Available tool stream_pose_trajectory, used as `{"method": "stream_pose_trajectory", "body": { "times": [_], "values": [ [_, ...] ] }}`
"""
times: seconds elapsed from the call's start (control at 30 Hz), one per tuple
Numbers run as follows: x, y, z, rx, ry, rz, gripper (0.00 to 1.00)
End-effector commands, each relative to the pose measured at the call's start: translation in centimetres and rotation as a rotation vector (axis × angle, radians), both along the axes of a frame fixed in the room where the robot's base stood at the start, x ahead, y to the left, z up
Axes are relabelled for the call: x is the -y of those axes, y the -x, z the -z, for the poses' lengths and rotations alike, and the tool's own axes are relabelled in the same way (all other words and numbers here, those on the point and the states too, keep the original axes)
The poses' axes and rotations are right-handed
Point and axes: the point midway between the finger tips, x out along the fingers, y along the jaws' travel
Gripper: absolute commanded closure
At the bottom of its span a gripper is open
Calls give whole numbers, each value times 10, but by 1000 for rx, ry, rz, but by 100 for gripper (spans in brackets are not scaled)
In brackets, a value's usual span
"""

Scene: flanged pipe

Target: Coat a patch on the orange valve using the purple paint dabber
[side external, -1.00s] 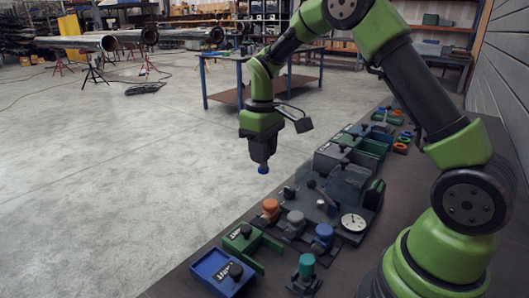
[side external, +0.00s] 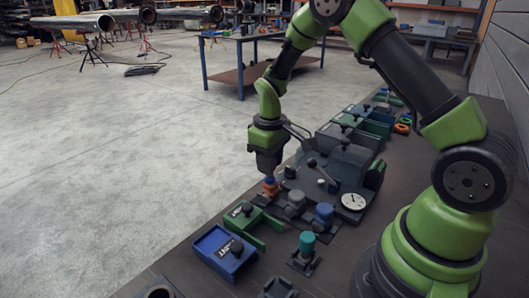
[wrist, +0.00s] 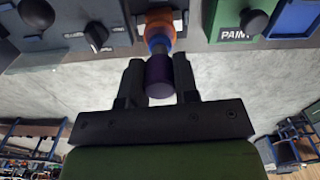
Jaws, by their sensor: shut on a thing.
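The orange valve (side external: 271,191) stands on the bench, to the left of a grey valve (side external: 296,200) and a blue valve (side external: 323,214). My gripper (side external: 268,176) is directly above it, pointing down. In the wrist view my gripper (wrist: 159,80) is shut on the purple paint dabber (wrist: 159,75), with a finger on each side. The dabber's blue end (wrist: 159,45) meets or nearly meets the orange valve (wrist: 160,22); I cannot tell whether they touch. Any paint on the valve cannot be made out.
A green box marked PAINT (wrist: 240,20) is right of the valve in the wrist view. A blue box (side external: 224,252) is at the bench front. A teal-topped fixture (side external: 306,244) and a dial gauge (side external: 352,202) stand nearby. A lever (side external: 315,166) rises behind the valves.

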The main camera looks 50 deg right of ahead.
Motion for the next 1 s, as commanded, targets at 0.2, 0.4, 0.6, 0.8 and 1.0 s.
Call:
{"method": "stream_pose_trajectory", "body": {
  "times": [0.2,0.4,0.6,0.8,1.0],
  "values": [
    [0,21,0,-2,-1,0,95],
    [0,10,0,1,0,0,95],
    [0,-9,0,1,0,0,95],
    [-1,-17,-16,5,2,-1,95],
    [-1,-16,-35,1,0,0,95]
  ]
}}
